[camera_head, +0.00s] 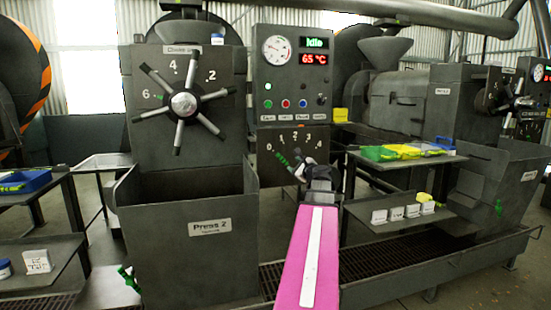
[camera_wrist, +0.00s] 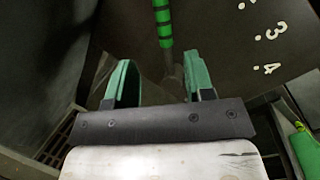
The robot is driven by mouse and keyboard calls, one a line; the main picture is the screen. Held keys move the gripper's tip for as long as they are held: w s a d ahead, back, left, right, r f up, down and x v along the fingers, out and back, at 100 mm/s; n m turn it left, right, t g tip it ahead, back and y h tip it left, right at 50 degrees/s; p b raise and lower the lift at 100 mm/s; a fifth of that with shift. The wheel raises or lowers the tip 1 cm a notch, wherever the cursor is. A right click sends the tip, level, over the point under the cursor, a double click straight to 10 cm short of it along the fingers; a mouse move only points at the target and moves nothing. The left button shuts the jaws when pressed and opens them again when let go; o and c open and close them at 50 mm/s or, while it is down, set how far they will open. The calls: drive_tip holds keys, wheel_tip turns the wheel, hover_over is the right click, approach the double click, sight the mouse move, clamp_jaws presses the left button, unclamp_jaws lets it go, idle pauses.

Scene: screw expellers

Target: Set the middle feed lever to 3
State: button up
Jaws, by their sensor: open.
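The middle feed lever (camera_head: 282,158), with a green banded grip, is on the dark dial plate (camera_head: 262,172) of Press 2. The plate is numbered 0 to 4. The lever seems to lean to the left, towards the 0 and 1 side; its exact reading is unclear. My gripper (camera_head: 304,168) is in front of the plate, at its lower right, and hides part of the lever. In the wrist view, my gripper (camera_wrist: 160,65) is open with green fingers. The green and black lever (camera_wrist: 163,25) stands beyond and between the fingertips, apart from both. The 3 and 4 show at right.
A control box (camera_head: 290,75) showing Idle and 65 °C is above the plate. A spoked handwheel (camera_head: 184,104) is at left. A shelf (camera_head: 400,212) with white blocks and a table (camera_head: 372,164) with coloured items stand close to the right of my arm.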

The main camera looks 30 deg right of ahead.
sight(283, 159)
drive_tip(key=w, duration=1.1)
drive_tip(key=shift+w+r, duration=0.15)
drive_tip(key=shift+w, duration=0.2)
drive_tip(key=shift+a, duration=0.1)
clamp_jaws()
